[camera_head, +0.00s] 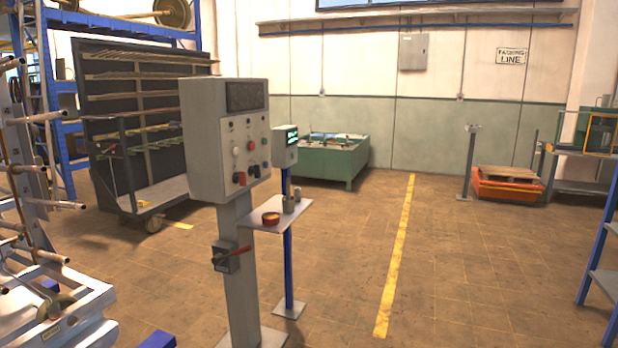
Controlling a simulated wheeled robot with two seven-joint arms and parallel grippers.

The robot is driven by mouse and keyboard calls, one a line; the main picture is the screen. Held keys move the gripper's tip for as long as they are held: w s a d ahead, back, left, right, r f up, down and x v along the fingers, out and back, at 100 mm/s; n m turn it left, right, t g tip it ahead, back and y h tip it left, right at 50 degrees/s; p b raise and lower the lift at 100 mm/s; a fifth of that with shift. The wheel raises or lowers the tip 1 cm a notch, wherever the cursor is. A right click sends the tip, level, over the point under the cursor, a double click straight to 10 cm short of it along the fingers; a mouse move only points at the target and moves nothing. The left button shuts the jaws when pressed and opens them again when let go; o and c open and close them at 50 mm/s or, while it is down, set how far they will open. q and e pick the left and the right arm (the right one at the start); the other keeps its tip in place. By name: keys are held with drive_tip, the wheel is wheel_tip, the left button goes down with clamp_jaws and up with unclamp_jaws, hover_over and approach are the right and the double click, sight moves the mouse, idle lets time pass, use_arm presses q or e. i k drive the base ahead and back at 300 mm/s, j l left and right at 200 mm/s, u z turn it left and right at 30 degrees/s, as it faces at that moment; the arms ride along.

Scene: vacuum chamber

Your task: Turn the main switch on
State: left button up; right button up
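A grey control box (226,140) stands on a grey post (239,280) left of the middle. Its front has a dark display (245,96) and several knobs and buttons, some red, some black, some white. A small switch box (228,257) with a red handle (239,251) is fixed lower on the post; the handle points to the right, roughly level. No label tells which of these is the main switch. Neither of my grippers shows in the head view.
A blue post (288,240) behind carries a small screen box (285,146) and a shelf (270,217) with an orange-rimmed bowl (270,218). White racks with pipes (50,300) stand at the left. The floor (450,270) right of the posts is open.

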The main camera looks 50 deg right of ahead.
sight(241, 176)
drive_tip(key=z, duration=1.25)
drive_tip(key=i+l+u, duration=0.15)
drive_tip(key=i, duration=0.4)
